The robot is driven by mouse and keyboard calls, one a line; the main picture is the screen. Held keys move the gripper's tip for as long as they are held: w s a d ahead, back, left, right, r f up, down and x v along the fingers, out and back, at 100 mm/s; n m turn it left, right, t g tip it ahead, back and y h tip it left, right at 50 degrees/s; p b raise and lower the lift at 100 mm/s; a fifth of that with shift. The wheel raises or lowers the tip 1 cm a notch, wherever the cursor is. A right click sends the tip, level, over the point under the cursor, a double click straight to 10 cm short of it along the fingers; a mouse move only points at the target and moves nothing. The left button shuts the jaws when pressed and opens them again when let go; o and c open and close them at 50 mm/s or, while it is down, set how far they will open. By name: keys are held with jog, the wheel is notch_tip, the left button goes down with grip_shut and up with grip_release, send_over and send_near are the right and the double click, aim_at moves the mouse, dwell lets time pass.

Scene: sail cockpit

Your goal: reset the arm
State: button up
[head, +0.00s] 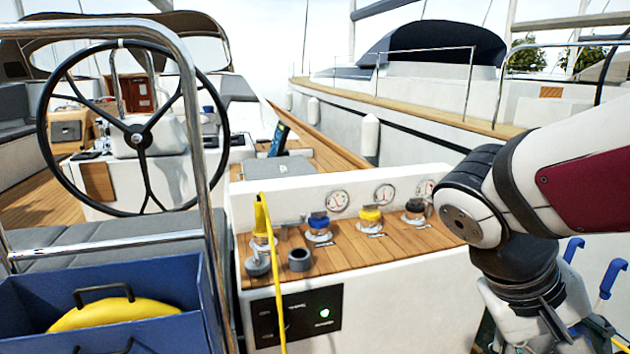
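My arm enters from the right edge as a white link with a dark red panel, in the head view. It bends at a dark joint at the right end of the white console (400,290) and runs down out of the picture's bottom edge. The arm covers the console's right end. I cannot make out my gripper's fingers, and nothing held shows.
On the console's wooden top (340,262), a yellow cable (270,275) rises at the left, with blue (318,221), yellow (370,214) and black (414,207) fittings beside it. A blue bin (150,345) holds something yellow. A steel rail (190,110) and steering wheel (137,140) stand left.

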jog(key=s+a+n+t+y, duration=0.1)
jog(key=s+a+t+y, duration=0.1)
jog(key=s+a+y, duration=0.6)
notch_tip(320, 180, up, 15)
jog(key=s+t+h+p, duration=0.1)
jog(key=t+p, duration=0.2)
jog(key=p, duration=1)
jog(key=shift+n+p, duration=0.3)
jog(key=shift+p, duration=0.05)
